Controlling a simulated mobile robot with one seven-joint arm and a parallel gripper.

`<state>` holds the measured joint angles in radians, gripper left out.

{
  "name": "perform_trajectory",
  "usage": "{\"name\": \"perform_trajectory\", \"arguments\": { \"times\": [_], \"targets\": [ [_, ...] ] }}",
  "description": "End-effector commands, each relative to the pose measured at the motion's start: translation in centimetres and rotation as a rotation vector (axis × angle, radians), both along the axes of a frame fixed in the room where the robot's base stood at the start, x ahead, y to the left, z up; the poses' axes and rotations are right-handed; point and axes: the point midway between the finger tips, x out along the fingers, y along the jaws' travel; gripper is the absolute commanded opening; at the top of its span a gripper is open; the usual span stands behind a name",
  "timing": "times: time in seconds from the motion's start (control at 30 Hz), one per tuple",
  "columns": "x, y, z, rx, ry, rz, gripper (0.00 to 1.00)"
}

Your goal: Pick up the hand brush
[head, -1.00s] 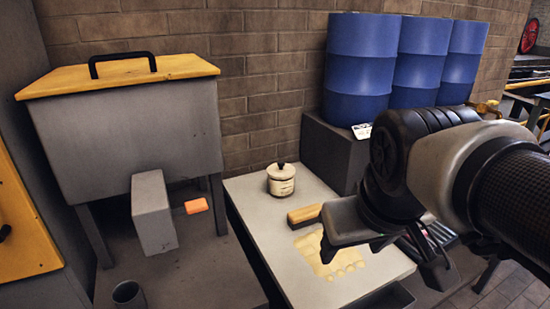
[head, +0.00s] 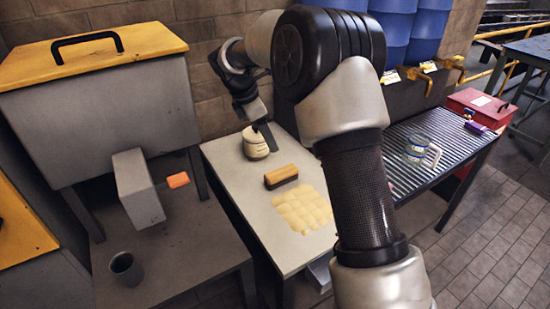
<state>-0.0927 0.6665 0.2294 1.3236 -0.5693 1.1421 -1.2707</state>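The hand brush (head: 282,176), with a tan wooden back and dark bristles underneath, lies on the pale tabletop (head: 240,190) in the head view. My gripper (head: 262,136) is beyond the brush, up and to its left in the picture, and apart from it. It overlaps the lidded cream jar (head: 254,146) at the back of the table; I cannot tell whether they touch. One dark finger shows clearly, and the rest of the gripper is small and partly hidden, so its opening is unclear. Nothing is seen held in it.
A pale yellow patch (head: 302,208) lies just in front of the brush. A grey tank with a yellow lid (head: 95,62) stands left, with a cup (head: 125,266) below. To the right are a ribbed bench (head: 410,190), a glass mug (head: 418,150) and a red box (head: 478,108).

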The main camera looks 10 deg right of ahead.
Motion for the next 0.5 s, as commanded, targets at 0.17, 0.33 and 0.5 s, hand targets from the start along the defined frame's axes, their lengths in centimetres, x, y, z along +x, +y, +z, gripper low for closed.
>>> {"name": "perform_trajectory", "arguments": {
  "times": [0.17,0.33,0.5],
  "targets": [
    [2.3,0.8,-3.4,-0.045,0.075,0.136,0.58],
    [2.9,0.5,-5.3,-0.057,0.096,0.170,0.58],
    [3.4,-0.7,-8.4,-0.057,0.096,0.169,0.58]
  ]
}}
